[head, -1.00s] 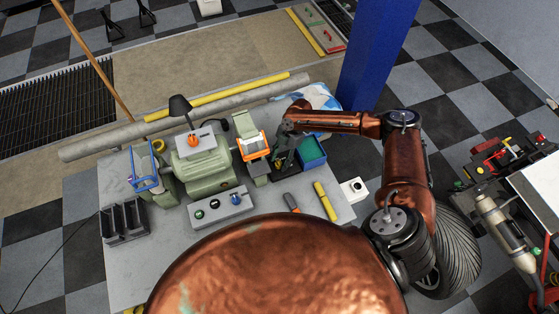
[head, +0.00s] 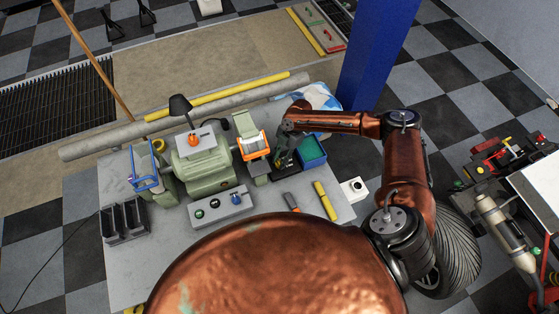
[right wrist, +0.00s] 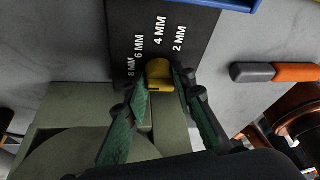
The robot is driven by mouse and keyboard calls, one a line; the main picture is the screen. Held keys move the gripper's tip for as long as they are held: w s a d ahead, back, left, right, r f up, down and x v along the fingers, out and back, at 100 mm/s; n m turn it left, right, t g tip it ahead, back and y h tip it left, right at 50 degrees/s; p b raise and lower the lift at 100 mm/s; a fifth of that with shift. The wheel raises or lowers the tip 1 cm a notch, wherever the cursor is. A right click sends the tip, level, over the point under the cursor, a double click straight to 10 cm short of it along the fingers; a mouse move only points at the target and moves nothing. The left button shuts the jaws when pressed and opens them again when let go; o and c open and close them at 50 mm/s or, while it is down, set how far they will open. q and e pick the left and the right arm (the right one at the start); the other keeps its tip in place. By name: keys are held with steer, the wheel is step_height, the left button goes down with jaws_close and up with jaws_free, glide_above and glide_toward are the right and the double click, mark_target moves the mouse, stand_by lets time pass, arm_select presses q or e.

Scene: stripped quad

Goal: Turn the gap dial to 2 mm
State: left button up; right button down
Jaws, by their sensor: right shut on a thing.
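The yellow gap dial (right wrist: 159,70) sits on a dark plate (right wrist: 195,22) with white labels for 8, 6, 4 and 2 MM, seen in the right wrist view. Its far end lies just below the 4 MM label; I cannot tell its exact setting. My right gripper (right wrist: 158,84) is shut on the dial, one green-padded finger on each side. In the head view my right gripper (head: 284,158) is low over the dark plate, right of the green grinder (head: 203,165), and hides the dial. My left gripper is out of view.
A blue-rimmed green tray (head: 312,152) stands close right of the gripper. An orange guard (head: 254,146) is close on its left. A grey-and-orange tool (head: 291,202) and a yellow tool (head: 325,201) lie in front. A switch box (head: 221,208) is at front left.

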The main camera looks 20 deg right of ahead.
steer(key=shift+s+r+m+t+p, duration=0.15)
steer(key=shift+m+t+p, duration=0.15)
steer(key=shift+m+p, duration=0.85)
steer(key=m+t+p, duration=0.1)
steer(key=m+p, duration=0.2)
steer(key=p, duration=0.1)
steer(key=m+t+h+p, duration=0.1)
steer(key=m+p, duration=0.3)
steer(key=p, duration=0.1)
steer(key=m+t+p, duration=0.2)
steer(key=m+p, duration=0.2)
steer(key=shift+s+a, duration=0.25)
steer(key=shift+s, duration=0.05)
steer(key=shift+m+t+h+p, duration=0.3)
steer(key=shift+m+h+p, duration=0.1)
steer(key=shift+m+p, duration=0.55)
steer(key=shift+m+h, duration=0.4)
steer(key=shift+m, duration=0.6)
steer(key=shift+a+m+t+h, duration=0.15)
steer(key=shift+m+h, duration=0.35)
steer(key=shift+m, duration=0.8)
steer(key=shift+d+m+t+h, duration=0.1)
steer(key=shift+m+t+h, duration=0.3)
steer(key=shift+m, duration=0.9)
